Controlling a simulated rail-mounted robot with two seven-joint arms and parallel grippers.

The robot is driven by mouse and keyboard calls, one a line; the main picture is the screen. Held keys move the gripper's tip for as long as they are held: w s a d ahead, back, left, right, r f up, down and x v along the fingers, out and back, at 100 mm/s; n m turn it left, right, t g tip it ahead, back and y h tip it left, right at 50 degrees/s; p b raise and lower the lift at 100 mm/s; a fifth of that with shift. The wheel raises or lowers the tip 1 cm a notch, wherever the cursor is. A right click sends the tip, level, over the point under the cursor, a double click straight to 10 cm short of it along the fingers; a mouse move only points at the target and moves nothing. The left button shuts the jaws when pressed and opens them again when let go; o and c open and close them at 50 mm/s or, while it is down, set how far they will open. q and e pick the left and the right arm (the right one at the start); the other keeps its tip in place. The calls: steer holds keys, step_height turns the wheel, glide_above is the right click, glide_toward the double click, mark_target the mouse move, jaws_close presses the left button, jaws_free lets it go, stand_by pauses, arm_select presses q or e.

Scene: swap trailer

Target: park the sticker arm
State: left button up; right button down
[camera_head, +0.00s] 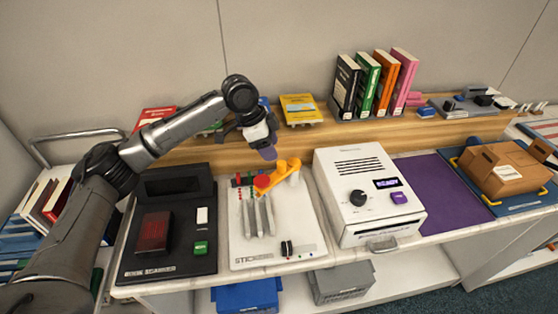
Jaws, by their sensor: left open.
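The sticker arm (284,173) is an orange arm with a red round end at its left. It is mounted on the white sticker station (240,251), which stands on the counter and has several grey upright slats. My left gripper (267,153) is open and hangs just above and behind the orange arm, near its middle. It seems apart from the arm, but its fingers are partly overlapped in the view and the exact gap cannot be told. My right gripper is out of view.
A black scanner unit (190,256) stands left of the station. A white box machine (346,225) with a knob and a display stands right. Behind is a wooden shelf (435,131) with books (375,84) and a yellow book (301,109). A purple mat (440,190) lies bare farther right, beside a cardboard box (505,168).

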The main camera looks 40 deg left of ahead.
mark_target(280, 163)
arm_select(q)
steer(key=shift+x, duration=3.3)
jaws_close()
